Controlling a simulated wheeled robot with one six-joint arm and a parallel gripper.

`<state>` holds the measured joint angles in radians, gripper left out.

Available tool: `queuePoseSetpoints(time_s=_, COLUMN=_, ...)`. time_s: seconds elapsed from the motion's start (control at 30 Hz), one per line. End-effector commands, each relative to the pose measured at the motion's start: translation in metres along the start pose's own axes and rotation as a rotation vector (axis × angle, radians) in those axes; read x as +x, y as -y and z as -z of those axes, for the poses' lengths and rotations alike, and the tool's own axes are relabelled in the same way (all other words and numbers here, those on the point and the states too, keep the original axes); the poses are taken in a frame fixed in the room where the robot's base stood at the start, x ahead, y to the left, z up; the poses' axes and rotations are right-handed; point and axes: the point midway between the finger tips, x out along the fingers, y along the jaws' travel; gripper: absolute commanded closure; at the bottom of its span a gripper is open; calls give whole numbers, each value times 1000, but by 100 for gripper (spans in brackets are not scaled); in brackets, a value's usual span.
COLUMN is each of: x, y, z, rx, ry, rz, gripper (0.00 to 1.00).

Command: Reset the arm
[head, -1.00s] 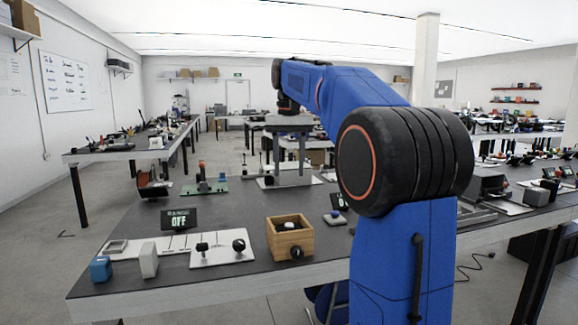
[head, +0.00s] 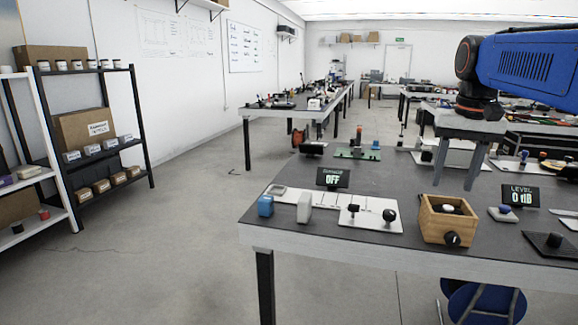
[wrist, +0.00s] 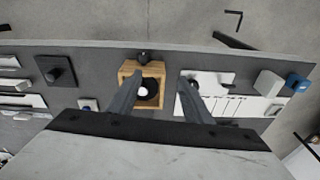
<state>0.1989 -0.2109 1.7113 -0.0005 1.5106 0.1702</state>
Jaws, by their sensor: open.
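My blue arm (head: 530,68) reaches in from the right of the head view. My gripper (head: 455,188) hangs down above the dark workbench, with its two grey fingers apart and nothing between them. It also shows in the wrist view (wrist: 158,82), fingers spread, with the wooden box (wrist: 128,70) visible below and between them. In the head view the wooden box (head: 447,232) stands on the bench beneath the gripper, with a black knob on its front and a white-topped round part inside. The fingers appear clear of it.
A white panel with two black knobs (head: 370,217), a white block (head: 304,207), a blue block (head: 265,206) and an OFF display (head: 333,178) stand left of the box. A 0 dB display (head: 521,195) stands right. Shelving (head: 95,130) stands far left; open floor lies between.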

Motion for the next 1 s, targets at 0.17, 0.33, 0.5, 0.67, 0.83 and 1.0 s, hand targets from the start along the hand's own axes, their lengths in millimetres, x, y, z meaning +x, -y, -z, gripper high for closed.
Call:
queuePoseSetpoints(time_s=0.17, x=28, y=7, z=-55, rx=-73, ry=-54, rz=15, gripper=54)
queuePoseSetpoints(time_s=0.33, x=61, y=10, z=-104, rx=-142, ry=-105, rz=29, gripper=54)
queuePoseSetpoints(time_s=0.5, x=99, y=10, z=-153, rx=-210, ry=-157, rz=43, gripper=54)
queuePoseSetpoints(time_s=0.67, x=140, y=8, z=-197, rx=-274, ry=-205, rz=57, gripper=54)
queuePoseSetpoints(time_s=0.83, x=179, y=4, z=-234, rx=-329, ry=-249, rz=70, gripper=54)
queuePoseSetpoints(time_s=1.0, x=201, y=1, z=-254, rx=-358, ry=-273, rz=76, gripper=54)
